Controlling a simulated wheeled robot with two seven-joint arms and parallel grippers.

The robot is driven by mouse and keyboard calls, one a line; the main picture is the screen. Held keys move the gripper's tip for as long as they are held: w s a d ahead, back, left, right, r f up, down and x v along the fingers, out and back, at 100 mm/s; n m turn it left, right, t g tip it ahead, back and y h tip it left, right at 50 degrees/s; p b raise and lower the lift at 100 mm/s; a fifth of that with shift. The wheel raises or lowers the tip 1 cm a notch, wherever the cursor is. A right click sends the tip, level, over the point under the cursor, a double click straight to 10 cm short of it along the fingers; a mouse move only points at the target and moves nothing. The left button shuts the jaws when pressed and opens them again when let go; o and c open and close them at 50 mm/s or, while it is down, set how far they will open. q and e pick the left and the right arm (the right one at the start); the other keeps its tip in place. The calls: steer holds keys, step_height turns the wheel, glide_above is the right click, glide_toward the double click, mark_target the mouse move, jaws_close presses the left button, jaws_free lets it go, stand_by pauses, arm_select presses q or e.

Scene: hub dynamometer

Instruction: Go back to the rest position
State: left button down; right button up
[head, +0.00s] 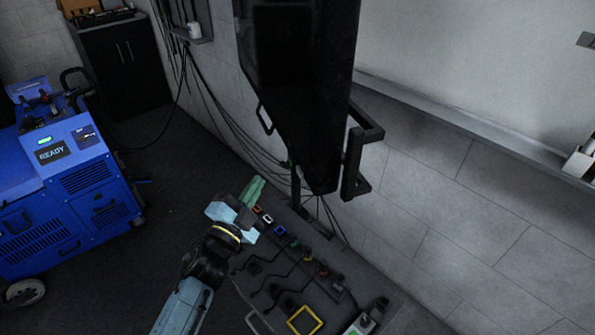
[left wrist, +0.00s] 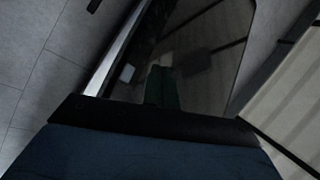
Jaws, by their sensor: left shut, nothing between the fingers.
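My left gripper (head: 254,191) shows in the head view with green fingers, pointing up and to the right. It is shut and empty. It is above or beside the far end of a dark grey control panel (head: 262,293); I cannot tell the exact gap. In the left wrist view a dark glossy surface (left wrist: 205,75) fills the middle, with a faint greenish shape in it that looks like a reflection. My right gripper is in neither view.
A large black hanging cabinet or screen (head: 300,90) is close beyond the left gripper. A blue machine marked READY (head: 75,190) stands at the left. A black cupboard (head: 122,65) stands at the back. Cables hang along the wall. Dark floor between is clear.

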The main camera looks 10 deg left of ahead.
arm_select(q)
steer(key=s+a+f+n+g+y, duration=0.1)
steer(key=s+f+n+g, duration=0.3)
steer(key=f, duration=0.7)
steer(key=s+a+f+n+g+y, duration=0.15)
steer(key=s+f, duration=0.45)
steer(key=f, duration=0.6)
steer(key=s+a+f+n+g+y, duration=0.15)
steer(key=s+f+g, duration=0.3)
steer(key=f, duration=0.65)
steer(key=s+a+f+n+g, duration=0.1)
steer(key=s+f, duration=0.4)
steer(key=s, duration=0.5)
steer(key=s+a+f+n+g+y, duration=0.1)
steer(key=s+f+g, duration=0.3)
steer(key=s, duration=0.7)
steer(key=s+a+f+n+g, duration=0.1)
steer(key=s+f+n+g, duration=0.2)
steer(key=s+f, duration=0.4)
steer(key=s, duration=0.4)
steer(key=shift+f+y, duration=0.3)
steer(key=shift+f, duration=0.05)
